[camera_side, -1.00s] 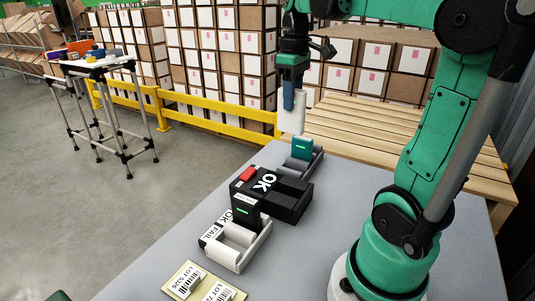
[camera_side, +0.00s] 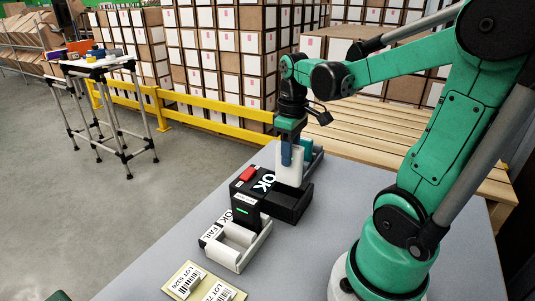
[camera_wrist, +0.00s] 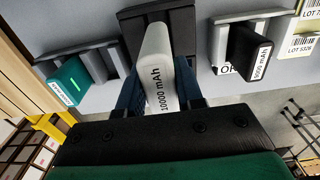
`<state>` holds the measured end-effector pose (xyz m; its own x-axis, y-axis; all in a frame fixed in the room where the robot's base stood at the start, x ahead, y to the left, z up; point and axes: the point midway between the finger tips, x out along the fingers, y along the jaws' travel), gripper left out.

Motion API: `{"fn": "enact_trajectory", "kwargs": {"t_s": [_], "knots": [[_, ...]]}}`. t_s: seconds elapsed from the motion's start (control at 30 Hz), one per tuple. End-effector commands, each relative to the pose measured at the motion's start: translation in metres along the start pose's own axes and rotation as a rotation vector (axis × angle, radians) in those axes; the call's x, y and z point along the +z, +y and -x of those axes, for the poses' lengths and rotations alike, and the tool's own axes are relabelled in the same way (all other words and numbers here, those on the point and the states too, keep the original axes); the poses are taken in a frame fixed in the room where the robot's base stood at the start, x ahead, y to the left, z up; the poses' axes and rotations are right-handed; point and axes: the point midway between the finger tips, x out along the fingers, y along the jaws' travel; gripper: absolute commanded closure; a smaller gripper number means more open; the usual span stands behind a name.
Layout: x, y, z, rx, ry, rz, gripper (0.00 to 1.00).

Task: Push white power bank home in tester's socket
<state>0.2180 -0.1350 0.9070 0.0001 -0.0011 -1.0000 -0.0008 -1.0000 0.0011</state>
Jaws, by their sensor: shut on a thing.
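The white power bank (camera_side: 289,168), marked 10000 mAh, stands upright in my gripper (camera_side: 287,153). In the wrist view the power bank (camera_wrist: 158,68) sits between my blue fingers (camera_wrist: 160,92), which are shut on it. In the wrist view part of the tester (camera_wrist: 132,22) shows behind the power bank.
A grey tray (camera_side: 250,250) in front holds a black power bank (camera_wrist: 248,55). Another tray behind the tester holds a teal power bank (camera_wrist: 73,85). Lot-label cards (camera_side: 185,281) lie at the table's front. My arm rises at the right.

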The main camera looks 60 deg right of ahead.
Motion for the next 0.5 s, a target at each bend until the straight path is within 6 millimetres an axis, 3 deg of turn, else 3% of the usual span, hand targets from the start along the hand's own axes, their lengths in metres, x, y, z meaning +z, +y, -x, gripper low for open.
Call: {"fn": "enact_trajectory", "kwargs": {"t_s": [0.5], "knots": [[-0.001, 0.0, -0.038, 0.0, 0.0, 0.0, 1.0]]}}
